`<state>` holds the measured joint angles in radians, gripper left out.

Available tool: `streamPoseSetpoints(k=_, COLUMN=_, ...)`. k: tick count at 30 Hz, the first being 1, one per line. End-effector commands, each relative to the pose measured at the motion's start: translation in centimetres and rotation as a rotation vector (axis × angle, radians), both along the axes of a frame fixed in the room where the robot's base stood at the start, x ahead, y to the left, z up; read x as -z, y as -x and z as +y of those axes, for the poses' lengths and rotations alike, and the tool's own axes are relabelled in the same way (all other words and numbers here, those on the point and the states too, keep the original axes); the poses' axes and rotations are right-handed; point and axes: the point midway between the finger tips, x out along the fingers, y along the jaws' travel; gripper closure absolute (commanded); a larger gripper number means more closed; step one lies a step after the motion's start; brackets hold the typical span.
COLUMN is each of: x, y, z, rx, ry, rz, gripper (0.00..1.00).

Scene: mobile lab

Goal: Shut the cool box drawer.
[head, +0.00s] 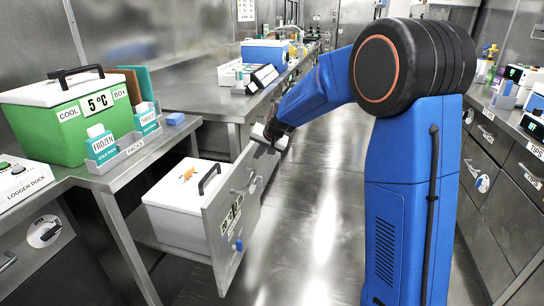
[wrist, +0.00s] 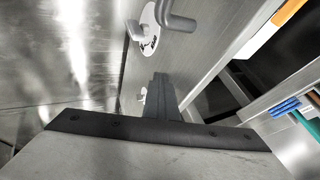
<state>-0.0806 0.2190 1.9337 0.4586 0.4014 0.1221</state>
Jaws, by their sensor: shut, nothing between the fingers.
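The open drawer (head: 217,228) sticks out below the left bench, its metal front facing the aisle. A white box (head: 178,218) with a black handle sits inside. My gripper (head: 259,149) is shut and empty, at the upper far corner of the drawer front; I cannot tell whether it touches. In the wrist view my closed fingers (wrist: 161,88) lie against the view of a metal panel (wrist: 200,65) with a grey handle (wrist: 176,21). The green cool box (head: 66,120) stands on the bench.
A rack of boxes (head: 126,151) and a logger dock (head: 20,182) are on the left bench. A small orange item (head: 187,174) lies on the white box. A farther bench (head: 207,97) carries equipment. The aisle floor (head: 312,225) is clear. Cabinets (head: 492,190) line the right.

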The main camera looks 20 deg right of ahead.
Motion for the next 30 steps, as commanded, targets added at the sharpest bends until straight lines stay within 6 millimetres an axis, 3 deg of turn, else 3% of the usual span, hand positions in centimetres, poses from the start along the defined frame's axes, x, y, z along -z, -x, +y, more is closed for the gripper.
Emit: streamPoseSetpoints(k=30, x=0.0, y=-9.7, z=17.0, rx=-0.003, ry=-0.001, rz=0.0, gripper=1.0)
